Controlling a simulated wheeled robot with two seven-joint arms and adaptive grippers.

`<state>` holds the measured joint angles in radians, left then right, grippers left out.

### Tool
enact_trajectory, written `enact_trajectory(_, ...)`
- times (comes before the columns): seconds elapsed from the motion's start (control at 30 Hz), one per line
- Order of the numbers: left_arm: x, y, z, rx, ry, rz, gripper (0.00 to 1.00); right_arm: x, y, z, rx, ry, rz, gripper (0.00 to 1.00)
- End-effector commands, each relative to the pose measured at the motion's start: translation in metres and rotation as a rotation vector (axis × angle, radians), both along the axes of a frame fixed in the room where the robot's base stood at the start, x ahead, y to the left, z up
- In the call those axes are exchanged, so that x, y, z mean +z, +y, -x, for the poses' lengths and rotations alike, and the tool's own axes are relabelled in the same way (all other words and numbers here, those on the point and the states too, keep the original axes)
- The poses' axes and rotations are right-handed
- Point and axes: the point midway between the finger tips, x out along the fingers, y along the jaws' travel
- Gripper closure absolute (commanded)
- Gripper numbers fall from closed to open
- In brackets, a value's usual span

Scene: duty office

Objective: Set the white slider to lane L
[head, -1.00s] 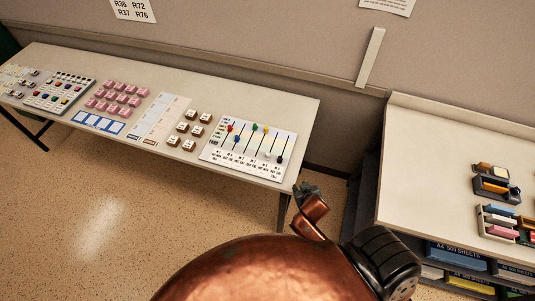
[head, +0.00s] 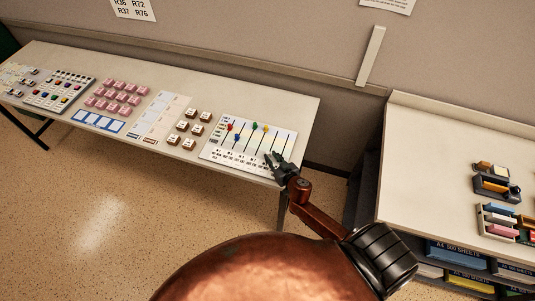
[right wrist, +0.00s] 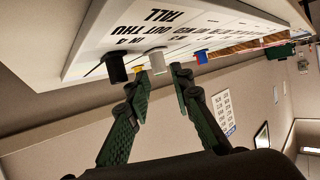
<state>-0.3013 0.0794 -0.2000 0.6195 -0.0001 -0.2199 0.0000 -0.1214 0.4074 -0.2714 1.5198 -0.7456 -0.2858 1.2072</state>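The white slider board (head: 213,152) lies near the right end of the long table, with coloured knobs on upright slots. My right gripper (head: 272,160) is over the board's lower right part and covers the white and black knobs in the head view. In the right wrist view, the white slider knob (right wrist: 157,62) shows just beyond and between the two open fingertips (right wrist: 160,82). The fingers do not appear to be closed on it. A black knob (right wrist: 116,67) is close to the left finger. Lane letters cannot be read. My left gripper is not in view.
A yellow knob (right wrist: 138,69) and a blue knob (right wrist: 201,57) are near the white one. Brown-and-white blocks (head: 182,126) and pink blocks (head: 107,104) stand farther left. A second table (head: 420,160) with trays is at right.

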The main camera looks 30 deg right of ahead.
Motion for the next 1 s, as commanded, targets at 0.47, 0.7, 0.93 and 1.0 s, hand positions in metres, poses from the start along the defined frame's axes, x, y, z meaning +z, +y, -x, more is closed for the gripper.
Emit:
enact_trajectory(0.47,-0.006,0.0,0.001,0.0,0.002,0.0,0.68,-0.017,-0.003,-0.04,-0.001,0.001,-0.001,0.79)
enact_trajectory(0.7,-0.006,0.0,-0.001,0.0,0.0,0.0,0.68,-0.017,-0.003,-0.04,-0.001,0.001,0.0,0.83)
enact_trajectory(0.93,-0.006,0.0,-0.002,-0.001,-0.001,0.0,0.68,-0.017,-0.003,-0.04,-0.001,0.001,0.0,0.99)
enact_trajectory(1.0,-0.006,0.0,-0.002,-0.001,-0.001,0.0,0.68,-0.017,-0.003,-0.04,-0.001,0.001,0.0,1.0)
